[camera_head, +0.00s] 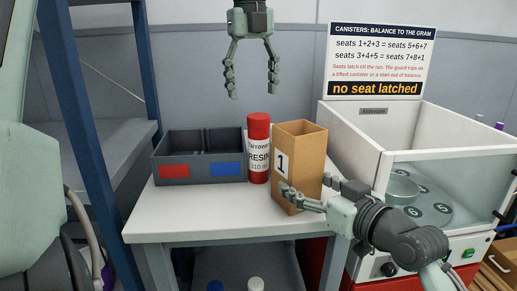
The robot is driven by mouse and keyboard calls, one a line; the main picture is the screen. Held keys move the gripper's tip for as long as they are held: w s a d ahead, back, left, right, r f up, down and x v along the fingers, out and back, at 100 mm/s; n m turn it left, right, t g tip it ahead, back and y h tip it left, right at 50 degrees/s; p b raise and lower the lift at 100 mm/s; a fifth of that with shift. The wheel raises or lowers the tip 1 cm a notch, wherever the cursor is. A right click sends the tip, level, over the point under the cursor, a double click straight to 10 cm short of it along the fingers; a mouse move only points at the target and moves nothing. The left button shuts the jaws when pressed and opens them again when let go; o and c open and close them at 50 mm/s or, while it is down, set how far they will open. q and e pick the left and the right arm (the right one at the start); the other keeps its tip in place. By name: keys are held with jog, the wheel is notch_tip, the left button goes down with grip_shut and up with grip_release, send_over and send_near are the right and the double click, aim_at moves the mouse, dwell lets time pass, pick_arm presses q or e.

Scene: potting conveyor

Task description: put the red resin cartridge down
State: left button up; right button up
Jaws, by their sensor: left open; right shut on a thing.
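The red resin cartridge (259,160), with a red top and a white RESIN label, stands upright on the white table (200,218). It is between the dark divided bin (200,172) and a tan box marked 1 (297,150). No gripper is on it. My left gripper (252,94) hangs open and empty above the cartridge, clearly apart from it. My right gripper (306,188) is shut on the lower part of the tan box, one finger at its front and one at its right. The box is upright at the table's right; its base looks to be on the tabletop.
The bin has a red and a blue label. A white machine (435,145) with numbered seats stands close at right, below a sign (381,60). A blue post (95,100) and grey shelf (100,145) are at left. The table's front left is clear.

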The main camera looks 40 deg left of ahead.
aim_at(259, 133)
pick_arm(q)
jog(key=n, duration=0.5)
jog(key=shift+w+d+r, duration=0.2)
jog(key=shift+r, duration=0.1)
notch_tip(259, 133, down, 6)
jog(key=shift+f, duration=0.1)
jog(key=shift+w+d+f, duration=0.1)
jog(key=shift+d+f, duration=0.1)
jog(key=shift+f, duration=1.25)
jog(key=shift+w+d+f, duration=0.1)
jog(key=shift+d+f, duration=0.05)
jog(key=shift+f, duration=1.25)
jog(key=shift+r, duration=0.1)
grip_shut()
